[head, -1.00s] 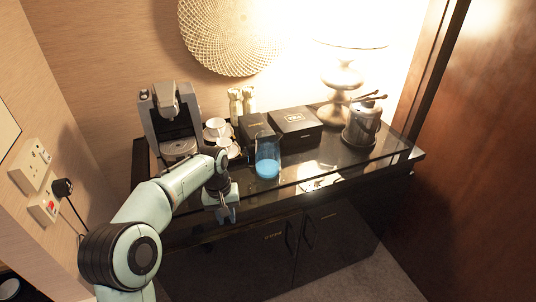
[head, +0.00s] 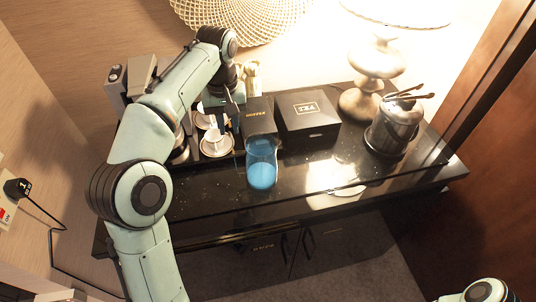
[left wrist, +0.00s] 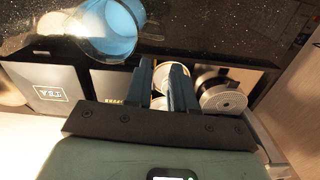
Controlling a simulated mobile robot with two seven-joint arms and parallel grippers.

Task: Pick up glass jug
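The glass jug (head: 262,165) is clear and upright, with blue liquid in it. It stands on the dark glossy counter, right of the white cups, in the head view. In the left wrist view the jug (left wrist: 108,32) is at the upper left, beyond the fingers. My left gripper (head: 235,118) hangs fingers down over the cups, to the upper left of the jug and apart from it. In the left wrist view my left gripper (left wrist: 160,72) shows two fingers apart with a gap and nothing held between them. My right gripper does not show.
White cups and saucers (head: 217,143) are under my left gripper. Black boxes (head: 307,113) stand behind the jug. A metal ice bucket (head: 393,130) with tongs and a lamp (head: 376,68) are on the right. The counter front (head: 215,195) left of the jug is bare.

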